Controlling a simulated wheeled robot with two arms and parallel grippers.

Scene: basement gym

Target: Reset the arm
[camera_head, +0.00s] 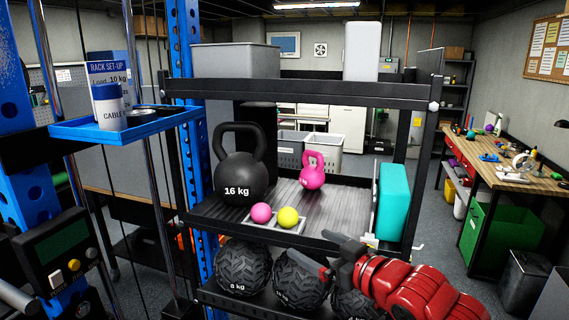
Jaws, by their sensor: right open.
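My right arm (415,287) is red and comes in from the lower right. Its gripper (309,246) is open and points left, in front of the rack's middle shelf edge (345,246). I see nothing between its fingers. It is to the right of and below a small grey tray (262,225) holding a pink ball (261,213) and a yellow ball (288,218). The arm partly hides the medicine balls on the lower shelf. My left gripper is not in view.
The shelf carries a black 16 kg kettlebell (238,172), a pink kettlebell (312,174) and an upright teal block (391,203). Medicine balls (242,268) sit below. A blue tray (130,128) is at left.

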